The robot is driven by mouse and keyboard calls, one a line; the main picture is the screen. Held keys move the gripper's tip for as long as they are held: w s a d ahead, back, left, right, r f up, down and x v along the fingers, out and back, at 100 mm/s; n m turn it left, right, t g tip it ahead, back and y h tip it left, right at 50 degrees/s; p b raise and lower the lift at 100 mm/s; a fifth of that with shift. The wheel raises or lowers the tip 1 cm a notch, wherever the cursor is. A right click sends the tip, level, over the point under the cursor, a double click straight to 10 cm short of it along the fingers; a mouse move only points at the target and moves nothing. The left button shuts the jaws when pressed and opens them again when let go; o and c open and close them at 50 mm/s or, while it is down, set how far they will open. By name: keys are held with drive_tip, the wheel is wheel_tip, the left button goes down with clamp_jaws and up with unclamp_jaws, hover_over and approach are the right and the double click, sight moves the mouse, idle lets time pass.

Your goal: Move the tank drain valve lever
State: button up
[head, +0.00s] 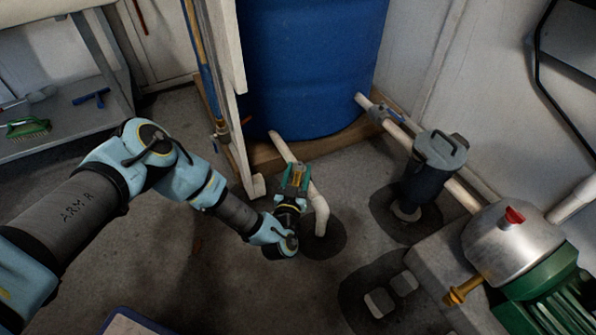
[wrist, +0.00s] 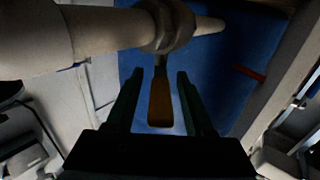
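The tank drain valve lever (wrist: 160,103) is a flat orange-brown handle in the wrist view. It hangs from a grey valve body (wrist: 172,25) on the pale drain pipe (wrist: 95,28). My gripper (wrist: 159,74) is open, with one dark finger on each side of the lever and a visible gap on both sides. In the head view, my gripper (head: 297,168) is at the drain pipe (head: 319,208), low in front of the blue tank (head: 310,60). It covers most of the valve there, and the lever is hard to make out.
A wooden base (head: 265,157) lies under the tank, with a pale upright board (head: 225,110) to its left. A dark filter canister (head: 428,180) and a steel-and-green pump (head: 510,245) stand at the right. The floor in front is mostly clear.

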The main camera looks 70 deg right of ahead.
drive_tip(key=s+a+p, duration=0.1)
drive_tip(key=a+p, duration=0.2)
drive_tip(key=a, duration=0.7)
drive_tip(key=shift+s+a+p, duration=0.3)
drive_tip(key=shift+a, duration=0.1)
